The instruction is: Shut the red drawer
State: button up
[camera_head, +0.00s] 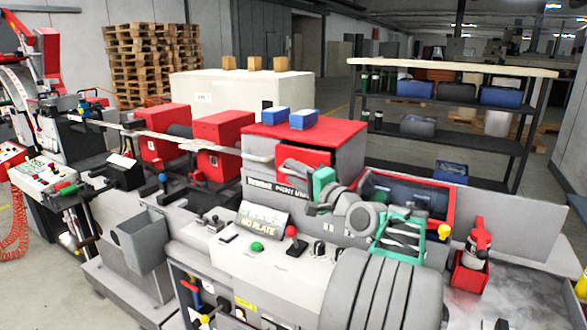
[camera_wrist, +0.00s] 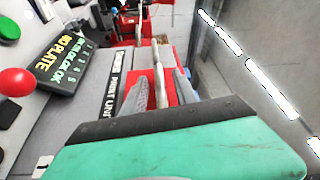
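The red drawer (camera_head: 312,155) is in the front of the red-topped cabinet (camera_head: 345,150) above the print unit label, in the head view. Its front seems to stand a little out of the cabinet, but how far is hard to tell. My gripper (camera_head: 292,168) is right in front of it, covering its lower part. In the wrist view my gripper (camera_wrist: 160,92) has its two grey fingers apart. A pale bar (camera_wrist: 158,72), probably the drawer's handle, lies between them over a red surface. Whether the fingers touch the bar is unclear.
Two blue-and-white blocks (camera_head: 289,118) sit on the cabinet. Two red boxes (camera_head: 222,143) stand to the left. A red-rimmed bin (camera_head: 449,207) is to the right. The control panel with a red knob (camera_head: 291,231) and a sign (camera_head: 262,218) lies in front.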

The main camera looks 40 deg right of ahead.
jog(key=shift+w, duration=0.2)
jog(key=shift+c, duration=0.5)
grip_shut()
dwell(0.8)
